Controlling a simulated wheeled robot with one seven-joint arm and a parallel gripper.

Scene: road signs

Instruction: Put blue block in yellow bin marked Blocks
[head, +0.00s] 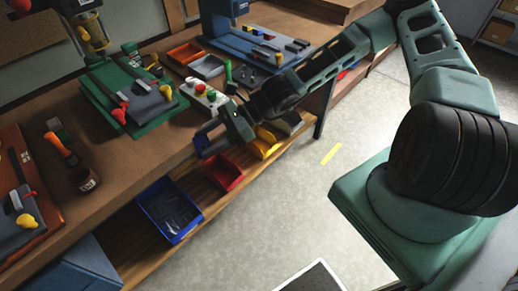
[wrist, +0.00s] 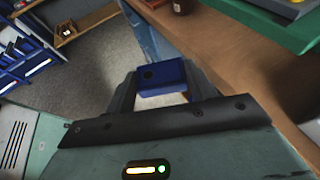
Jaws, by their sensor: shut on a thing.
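My gripper (wrist: 162,88) is shut on a small blue block (wrist: 163,76) in the wrist view, with one finger on each side of it. In the head view my gripper (head: 208,141) is above the bench's front edge, and the block is hard to tell apart from the dark fingers. A yellow bin (head: 266,143) stands on the lower shelf, to the right of and beyond my gripper, and is partly hidden by my arm. No marking on it can be read.
A red bin (head: 222,174) and a blue bin (head: 170,210) stand on the same lower shelf (head: 205,218). The bench top (head: 150,150) holds a green fixture (head: 130,100), a white button box (head: 208,97) and a dark jar (head: 85,181). The floor (head: 300,190) beside the shelf is largely clear.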

